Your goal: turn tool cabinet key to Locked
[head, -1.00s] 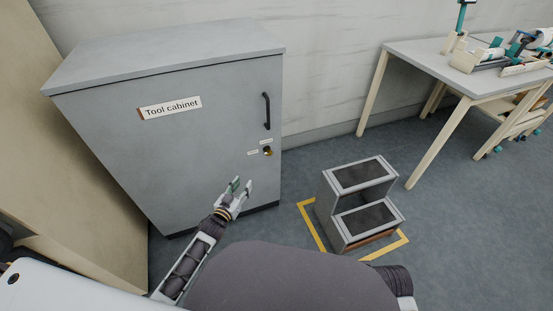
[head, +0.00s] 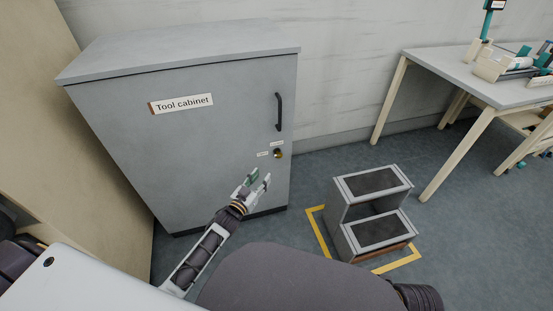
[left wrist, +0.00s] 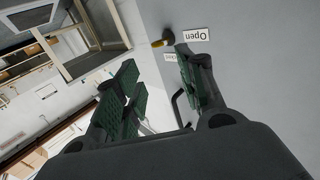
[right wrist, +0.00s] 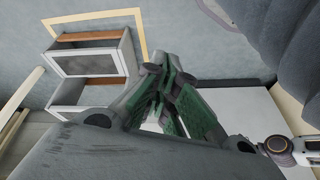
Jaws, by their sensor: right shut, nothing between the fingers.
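The grey tool cabinet (head: 130,130) stands at left in the head view with its door shut. Its brass-coloured key and lock (head: 278,154) are low on the door, below the black handle (head: 279,112). Two small labels sit above and left of the key; the left wrist view shows the "Open" label (left wrist: 195,35) and the dark-and-brass key (left wrist: 162,42). Which label the key points to is unclear. My left gripper (head: 259,178) is open and empty, below and left of the key, apart from it. My right gripper (right wrist: 172,75) is shut and empty, away from the cabinet.
A grey two-step stool (head: 374,213) stands on the floor right of the cabinet, inside yellow tape (head: 318,228). A table (head: 455,75) with equipment stands at the back right. A beige panel (head: 50,130) is close on the left. Floor between cabinet and stool is clear.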

